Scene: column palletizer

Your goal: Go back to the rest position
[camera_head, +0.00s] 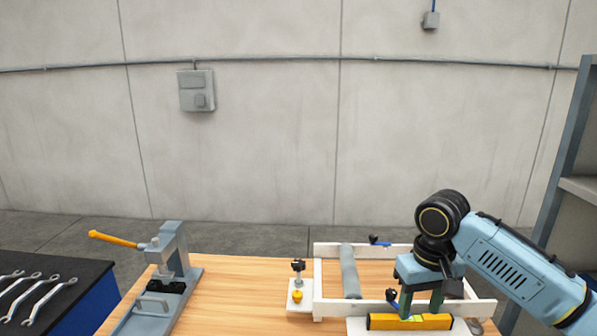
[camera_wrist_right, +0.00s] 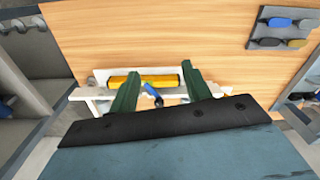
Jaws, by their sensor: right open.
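My right gripper (camera_head: 421,303) is over the front right of the wooden table (camera_head: 235,290). Its green fingers point down and are spread apart, just behind a yellow level (camera_head: 410,321) on a white block. In the right wrist view the open fingers (camera_wrist_right: 157,80) show with the yellow level (camera_wrist_right: 145,81) beyond their tips. I cannot tell whether the fingers touch the level. My left gripper does not show.
A white frame (camera_head: 330,250) with a grey roller (camera_head: 349,271) and blue-handled clamps stands around the right gripper. A grey press (camera_head: 172,262) with an orange handle is at left. Wrenches (camera_head: 42,296) lie on a dark bench. A shelf (camera_head: 572,150) stands at right.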

